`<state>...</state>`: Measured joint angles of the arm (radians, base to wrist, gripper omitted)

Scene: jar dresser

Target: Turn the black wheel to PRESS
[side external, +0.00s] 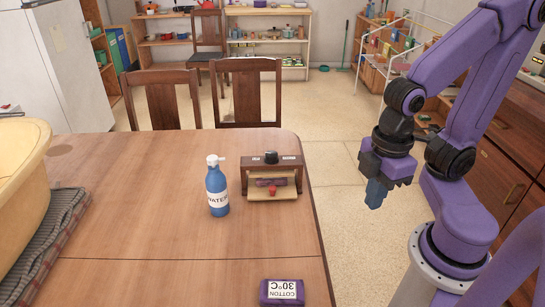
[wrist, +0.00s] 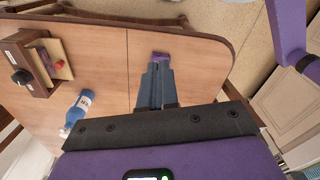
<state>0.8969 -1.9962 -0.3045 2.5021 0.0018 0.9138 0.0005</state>
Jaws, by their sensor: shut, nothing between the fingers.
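A wooden device (side external: 257,165) stands near the table's right edge. The black wheel (side external: 271,157) sits on top of it, between small pale labels too small to read. A red knob (side external: 272,190) is on its front. In the wrist view the black wheel (wrist: 21,77) is at the far left. My gripper (side external: 375,202) is off the table's right edge, right of the device and well apart from the wheel. Its blue fingers point down. The fingers also show shut and empty in the wrist view (wrist: 160,68).
A purple box marked COTTON 30°C (side external: 282,292) lies at the front right of the table (side external: 130,200). A yellow basin (side external: 20,170) and folded cloth (side external: 50,235) are at the left.

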